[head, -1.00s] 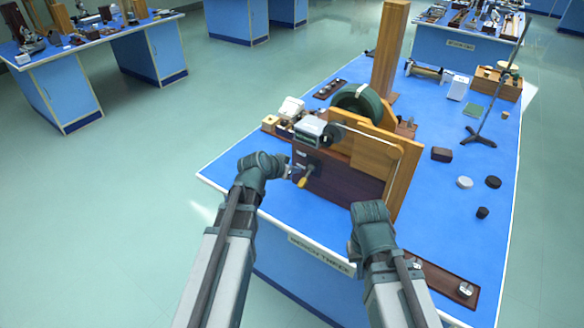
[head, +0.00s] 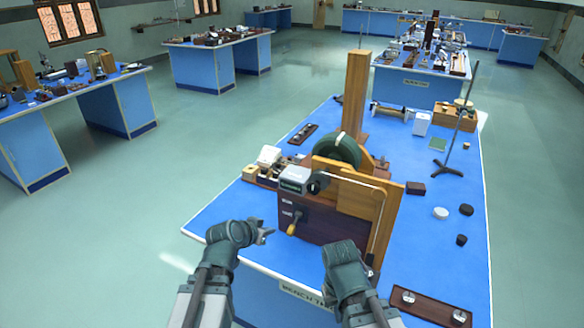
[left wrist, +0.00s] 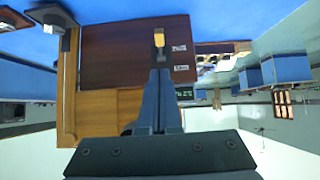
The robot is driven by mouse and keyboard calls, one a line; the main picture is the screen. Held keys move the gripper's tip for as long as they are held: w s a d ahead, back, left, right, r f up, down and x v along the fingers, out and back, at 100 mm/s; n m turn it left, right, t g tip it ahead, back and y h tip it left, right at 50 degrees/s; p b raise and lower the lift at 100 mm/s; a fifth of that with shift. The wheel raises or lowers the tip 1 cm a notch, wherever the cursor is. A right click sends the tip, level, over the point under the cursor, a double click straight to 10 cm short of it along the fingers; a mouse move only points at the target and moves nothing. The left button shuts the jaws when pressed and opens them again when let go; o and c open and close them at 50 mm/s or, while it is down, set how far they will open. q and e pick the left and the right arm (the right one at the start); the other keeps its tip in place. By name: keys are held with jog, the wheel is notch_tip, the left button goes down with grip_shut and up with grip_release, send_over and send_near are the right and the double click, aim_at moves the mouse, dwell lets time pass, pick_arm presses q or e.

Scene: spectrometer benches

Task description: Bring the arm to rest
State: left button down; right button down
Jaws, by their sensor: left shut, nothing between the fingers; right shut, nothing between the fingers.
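My left gripper (head: 264,236) is shut and empty, beside the front left of the dark wooden box (head: 315,226). A gap separates its tips from the yellow-handled lever (head: 293,226) on the box's front face. In the left wrist view, which is upside down, the shut fingers (left wrist: 160,72) point toward the yellow handle (left wrist: 159,40). The handle appears just beyond the tips. My right gripper (head: 368,268) is shut at the right end of the box, near the wooden frame. Its fingertips are mostly hidden by its own wrist.
The blue bench (head: 430,268) carries a green wheel (head: 336,150), a tall wooden post (head: 355,95) and a metal stand (head: 458,125). A dark tray (head: 430,308) lies near the right arm. Floor (head: 120,210) is clear to the left.

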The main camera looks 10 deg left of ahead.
pick_arm(q)
jog(key=s+d+f+g+y, duration=0.2)
jog(key=s+d+f+g, duration=0.2)
jog(key=s, duration=0.5)
jog(key=s+d+f+g+y, duration=0.2)
jog(key=s+d+f+g, duration=0.2)
jog(key=s, duration=0.6)
jog(key=shift+d+g+y, duration=0.4)
jog(key=shift+d+g, duration=0.45)
jog(key=shift+g, duration=0.15)
